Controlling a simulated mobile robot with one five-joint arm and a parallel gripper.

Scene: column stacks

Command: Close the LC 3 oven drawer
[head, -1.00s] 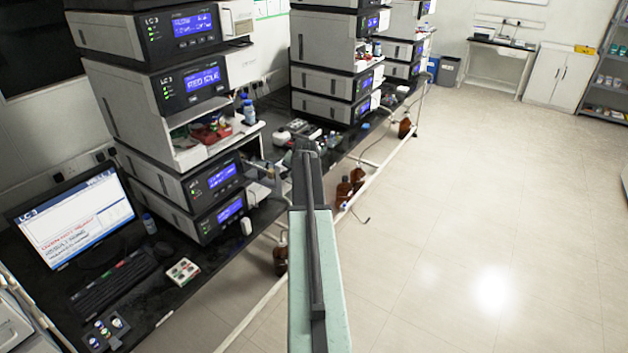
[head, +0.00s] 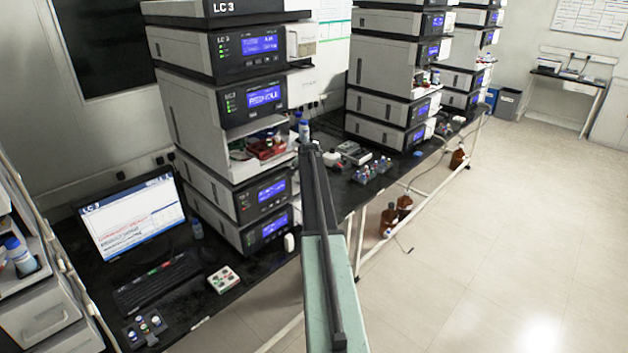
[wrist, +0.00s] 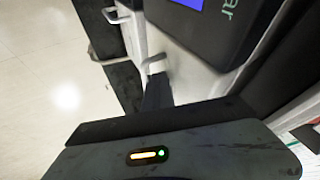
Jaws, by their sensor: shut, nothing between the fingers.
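The LC 3 stack (head: 235,120) stands on the dark bench left of my arm, its modules marked LC 3 and lit by blue displays. An open bay (head: 258,150) low in its upper half holds red and dark items, with a white shelf edge sticking out at the front. White panels (head: 301,88) jut from the stack's right side. I cannot tell which part is the oven drawer. My gripper (head: 309,149) is shut and empty, at the arm's far end in front of the stack's right edge.
More stacks (head: 395,75) stand behind at right. Brown bottles (head: 396,214) stand below the bench. The floor at right is open.

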